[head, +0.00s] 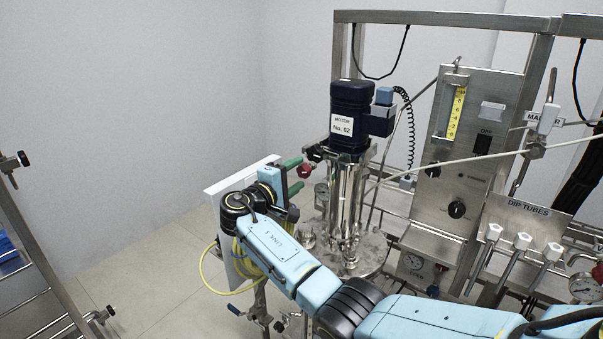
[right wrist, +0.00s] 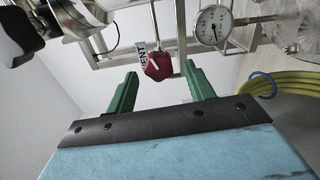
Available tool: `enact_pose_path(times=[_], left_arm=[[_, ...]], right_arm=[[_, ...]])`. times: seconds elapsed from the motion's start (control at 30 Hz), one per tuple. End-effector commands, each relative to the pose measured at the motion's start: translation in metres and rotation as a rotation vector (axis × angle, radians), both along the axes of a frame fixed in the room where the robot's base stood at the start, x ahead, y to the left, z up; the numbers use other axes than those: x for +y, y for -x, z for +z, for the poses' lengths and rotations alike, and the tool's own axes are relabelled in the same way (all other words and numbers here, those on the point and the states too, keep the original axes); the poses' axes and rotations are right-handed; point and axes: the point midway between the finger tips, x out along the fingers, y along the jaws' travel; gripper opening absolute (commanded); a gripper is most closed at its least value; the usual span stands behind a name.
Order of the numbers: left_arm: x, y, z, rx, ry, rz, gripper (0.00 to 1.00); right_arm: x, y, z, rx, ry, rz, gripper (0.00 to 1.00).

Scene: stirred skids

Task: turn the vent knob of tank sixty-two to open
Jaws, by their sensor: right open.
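The tank's stirrer motor (head: 351,105) carries a label reading No. 62 and stands above a shiny steel column. A red vent knob (head: 304,171) sits to the left of the column. In the right wrist view the red knob (right wrist: 158,66) has a pale line on it, beside a plate partly reading VENT (right wrist: 142,53). My right gripper (head: 296,174) has green fingers and is open. In the right wrist view its fingers (right wrist: 160,82) stand apart, with the knob beyond and between their tips; I see no contact. My left gripper is not in view.
A pressure gauge (right wrist: 213,25) is close to the right finger in the right wrist view. A steel control panel (head: 468,150) and a DIP TUBES plate (head: 522,220) stand to the right. A metal rack (head: 35,250) is at far left, with open floor (head: 150,270) between.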

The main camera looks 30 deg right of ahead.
Motion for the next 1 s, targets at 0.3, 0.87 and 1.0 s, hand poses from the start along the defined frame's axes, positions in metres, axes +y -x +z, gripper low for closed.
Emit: enact_pose_path(times=[0.3,0.87,1.0], left_arm=[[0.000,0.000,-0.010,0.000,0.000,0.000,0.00],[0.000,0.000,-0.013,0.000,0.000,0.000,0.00],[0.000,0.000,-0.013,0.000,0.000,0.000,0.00]], right_arm=[[0.067,0.027,-0.003,0.002,-0.003,0.003,0.53],[0.095,0.040,-0.001,0.002,-0.001,-0.001,0.53],[0.095,0.039,-0.001,0.003,-0.001,-0.001,0.53]])
